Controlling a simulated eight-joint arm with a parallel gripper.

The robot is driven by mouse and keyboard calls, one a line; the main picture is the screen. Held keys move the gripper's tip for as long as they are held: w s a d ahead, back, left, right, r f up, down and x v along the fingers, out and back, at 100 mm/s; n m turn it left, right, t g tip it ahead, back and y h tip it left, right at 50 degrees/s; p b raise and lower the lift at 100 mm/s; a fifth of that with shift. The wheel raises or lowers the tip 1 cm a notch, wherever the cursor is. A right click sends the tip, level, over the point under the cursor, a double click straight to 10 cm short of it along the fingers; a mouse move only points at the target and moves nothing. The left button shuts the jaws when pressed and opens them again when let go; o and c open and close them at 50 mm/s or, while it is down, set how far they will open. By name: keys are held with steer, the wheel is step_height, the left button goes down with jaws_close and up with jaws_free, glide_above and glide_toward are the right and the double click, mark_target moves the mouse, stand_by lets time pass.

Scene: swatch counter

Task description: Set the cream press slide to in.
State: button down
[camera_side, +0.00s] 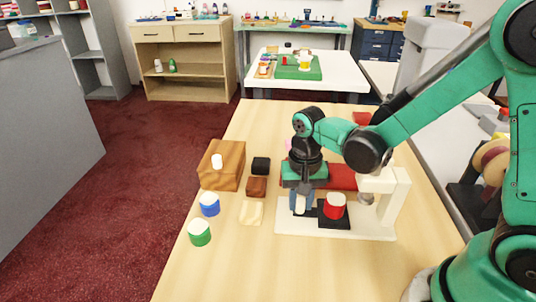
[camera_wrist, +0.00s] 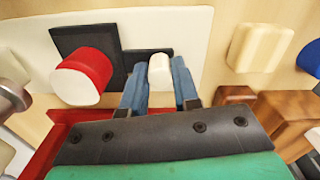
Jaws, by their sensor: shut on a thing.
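The cream press (camera_side: 399,200) stands on the table on a pale base plate, with its head and grey ram at its right end. Its black slide (camera_side: 324,218) lies on the plate, and it also shows in the wrist view (camera_wrist: 114,45). A red cylinder with a white top (camera_side: 335,205) sits on the slide, left of the ram and not under it. It also shows in the wrist view (camera_wrist: 82,78). My gripper (camera_side: 301,205), with blue fingers (camera_wrist: 160,85), is shut on the slide's white knob (camera_wrist: 160,69) at the slide's left end.
Left of the press are a wooden block with a white peg (camera_side: 222,165), a black block (camera_side: 261,165), a brown block (camera_side: 256,187) and a cream block (camera_side: 251,213). Blue (camera_side: 209,204) and green (camera_side: 199,233) cylinders stand near the table's left edge. The table front is clear.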

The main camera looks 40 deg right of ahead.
steer(key=shift+s+d, duration=0.55)
steer(key=shift+d, duration=0.05)
steer(key=c, duration=0.6)
jaws_free()
steer(key=shift+c, duration=0.2)
steer(key=shift+r, duration=2.8)
